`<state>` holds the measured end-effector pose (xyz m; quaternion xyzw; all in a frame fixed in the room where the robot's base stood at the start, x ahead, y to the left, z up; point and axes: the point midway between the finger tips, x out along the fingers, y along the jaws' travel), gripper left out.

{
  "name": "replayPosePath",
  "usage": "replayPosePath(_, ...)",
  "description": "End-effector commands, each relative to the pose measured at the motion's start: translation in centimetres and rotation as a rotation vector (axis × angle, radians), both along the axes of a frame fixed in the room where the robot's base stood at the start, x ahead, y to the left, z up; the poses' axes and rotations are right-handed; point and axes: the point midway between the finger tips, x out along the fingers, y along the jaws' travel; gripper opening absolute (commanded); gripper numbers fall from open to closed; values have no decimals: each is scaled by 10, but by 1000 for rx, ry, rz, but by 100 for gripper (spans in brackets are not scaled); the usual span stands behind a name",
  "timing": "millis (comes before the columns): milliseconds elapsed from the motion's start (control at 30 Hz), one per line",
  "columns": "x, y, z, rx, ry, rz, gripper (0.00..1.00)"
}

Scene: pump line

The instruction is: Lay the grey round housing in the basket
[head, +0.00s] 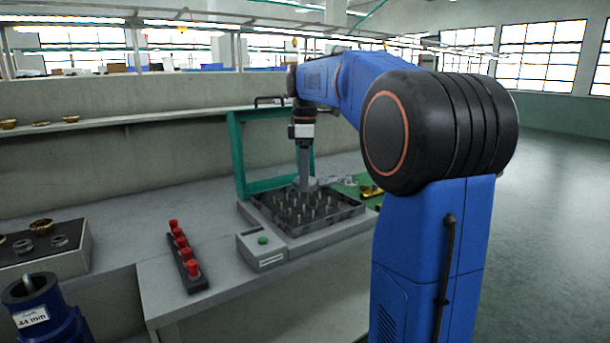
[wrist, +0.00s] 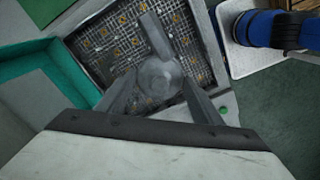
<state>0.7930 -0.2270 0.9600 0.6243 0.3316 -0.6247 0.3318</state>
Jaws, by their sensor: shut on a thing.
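My gripper (head: 305,178) points down over the basket (head: 328,224), which is a dark tray with several upright pins inside. In the wrist view, my gripper (wrist: 160,85) is shut on the grey round housing (wrist: 158,78), with a finger on either side of it. A grey bar shows at the housing's far side; I cannot tell which part it belongs to. The basket's mesh floor (wrist: 110,60) lies below the housing. In the head view the housing is small at the fingertips, and its height above the pins is hard to tell.
The basket sits in a grey machine with a raised teal frame (head: 238,160) behind it. A control box with a green button (head: 262,240) is at the front. A rack of red-topped pieces (head: 182,255) and a blue motor (head: 50,320) are left. Green matting lies right.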

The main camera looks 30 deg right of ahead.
Motion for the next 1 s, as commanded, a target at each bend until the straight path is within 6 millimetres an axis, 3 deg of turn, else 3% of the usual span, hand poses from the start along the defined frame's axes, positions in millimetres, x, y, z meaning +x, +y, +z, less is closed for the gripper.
replayPosePath(600,0,0,-32,0,0,-2,28)
replayPosePath(1000,0,0,-34,-1,-1,-2,28)
